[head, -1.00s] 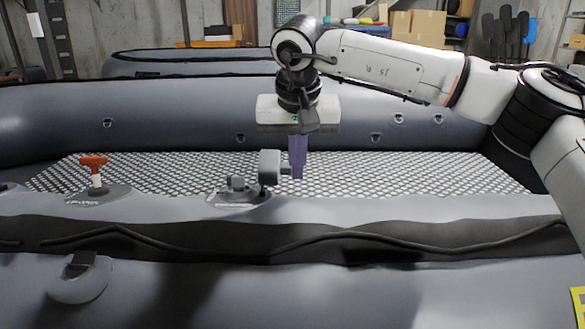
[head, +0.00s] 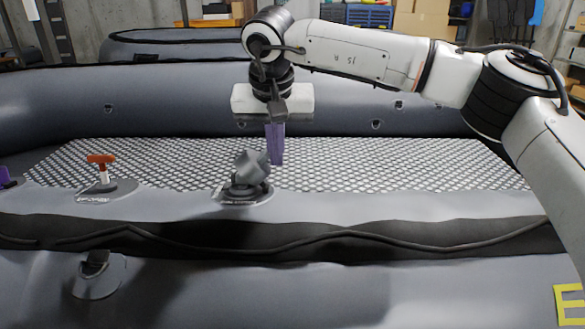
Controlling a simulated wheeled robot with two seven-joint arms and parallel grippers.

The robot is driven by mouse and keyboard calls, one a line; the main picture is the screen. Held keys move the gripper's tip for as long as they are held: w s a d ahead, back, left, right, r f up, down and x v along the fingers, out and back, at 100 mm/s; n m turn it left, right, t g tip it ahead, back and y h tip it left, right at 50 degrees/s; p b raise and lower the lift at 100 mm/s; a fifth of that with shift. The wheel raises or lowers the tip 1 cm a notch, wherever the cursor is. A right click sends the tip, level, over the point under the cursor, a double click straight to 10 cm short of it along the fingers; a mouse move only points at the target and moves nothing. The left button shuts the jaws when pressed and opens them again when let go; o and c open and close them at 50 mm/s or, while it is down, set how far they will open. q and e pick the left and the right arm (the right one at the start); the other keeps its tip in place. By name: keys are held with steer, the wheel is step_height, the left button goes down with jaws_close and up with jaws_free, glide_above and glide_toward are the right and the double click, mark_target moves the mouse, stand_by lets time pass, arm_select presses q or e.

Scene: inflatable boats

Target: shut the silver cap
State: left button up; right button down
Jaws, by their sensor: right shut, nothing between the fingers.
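The silver cap (head: 251,167) is a grey valve cap on a round base (head: 243,197) on the near tube of the boat. It is tilted over the base and partly raised. My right gripper (head: 276,161) points down with its purple fingers shut and empty. Its tips are just right of the cap, touching or very close; I cannot tell which. A purple piece of my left gripper (head: 6,179) shows at the left edge; the rest is out of view.
A red-orange T-handle (head: 101,165) on a white stem stands on another valve base to the left. Patterned boat floor (head: 400,165) lies behind, clear on the right. A yellow letter E (head: 568,304) is at the lower right.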

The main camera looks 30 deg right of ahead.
mark_target(241, 158)
steer(key=shift+w+a+r, duration=0.15)
steer(key=shift+w+a, duration=0.3)
steer(key=shift+a, duration=0.4)
steer(key=shift+w+a+r, duration=0.1)
steer(key=shift+w+a, duration=0.35)
steer(key=shift+a, duration=0.35)
steer(key=shift+w+a+f, duration=0.1)
steer(key=shift+w+a, duration=0.05)
steer(key=shift+a, duration=0.25)
steer(key=shift+w+a+f, duration=0.1)
steer(key=shift+w+a, duration=0.05)
steer(key=shift+a, duration=0.25)
steer(key=shift+s+a+f, duration=0.1)
steer(key=shift+a+f, duration=0.35)
steer(key=shift+a, duration=0.35)
steer(key=r, duration=0.6)
steer(key=shift+w+a, duration=0.35)
steer(key=shift+r, duration=0.35)
steer(key=shift+d+r, duration=0.2)
steer(key=shift+d, duration=0.35)
steer(key=shift+a, duration=0.15)
